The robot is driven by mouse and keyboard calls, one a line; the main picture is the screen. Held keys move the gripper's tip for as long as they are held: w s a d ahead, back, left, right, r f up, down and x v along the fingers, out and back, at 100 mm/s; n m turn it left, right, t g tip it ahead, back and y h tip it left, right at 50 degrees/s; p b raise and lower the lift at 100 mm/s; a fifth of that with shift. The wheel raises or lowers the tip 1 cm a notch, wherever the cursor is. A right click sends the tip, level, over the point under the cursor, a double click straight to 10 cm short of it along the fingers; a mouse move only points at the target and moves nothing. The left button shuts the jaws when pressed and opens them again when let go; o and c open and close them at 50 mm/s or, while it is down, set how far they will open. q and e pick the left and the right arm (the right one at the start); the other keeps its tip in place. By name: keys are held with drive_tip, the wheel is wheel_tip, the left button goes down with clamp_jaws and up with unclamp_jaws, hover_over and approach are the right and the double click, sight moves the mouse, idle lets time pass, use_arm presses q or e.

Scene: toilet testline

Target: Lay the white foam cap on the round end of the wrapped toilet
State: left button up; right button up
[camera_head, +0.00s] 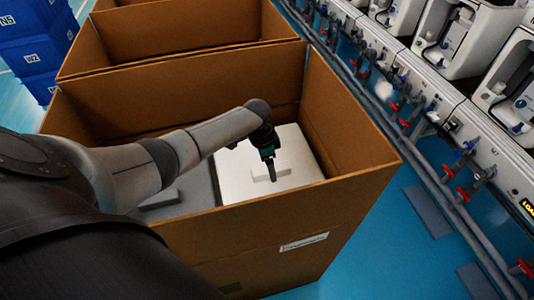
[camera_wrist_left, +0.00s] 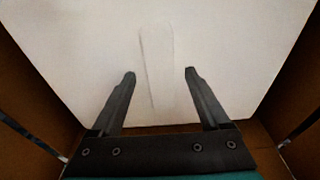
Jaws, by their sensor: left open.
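The white foam cap (camera_head: 240,178) lies flat inside the near cardboard box, in its right part. A raised narrow ridge (camera_wrist_left: 157,60) runs along the middle of its top. My left gripper (camera_head: 270,172) reaches down into the box over the cap. In the left wrist view its two fingers (camera_wrist_left: 160,74) stand apart, one on each side of the ridge, with gaps between them and the ridge. The gripper is open and empty. Whether the fingertips touch the cap I cannot tell. No wrapped toilet is identifiable in these views. My right gripper is out of view.
A grey piece (camera_head: 168,198) lies left of the cap, partly behind my arm. More open boxes (camera_head: 180,25) stand behind. Blue crates (camera_head: 38,50) stand far left. A test line with pipes (camera_head: 440,180) runs along the right.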

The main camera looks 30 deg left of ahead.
use_arm(q)
wheel_tip(320, 180, up, 15)
drive_tip(key=s+a+p, duration=0.1)
drive_tip(key=p, duration=0.4)
drive_tip(key=shift+s+a, duration=0.2)
drive_tip(key=shift+s, duration=0.15)
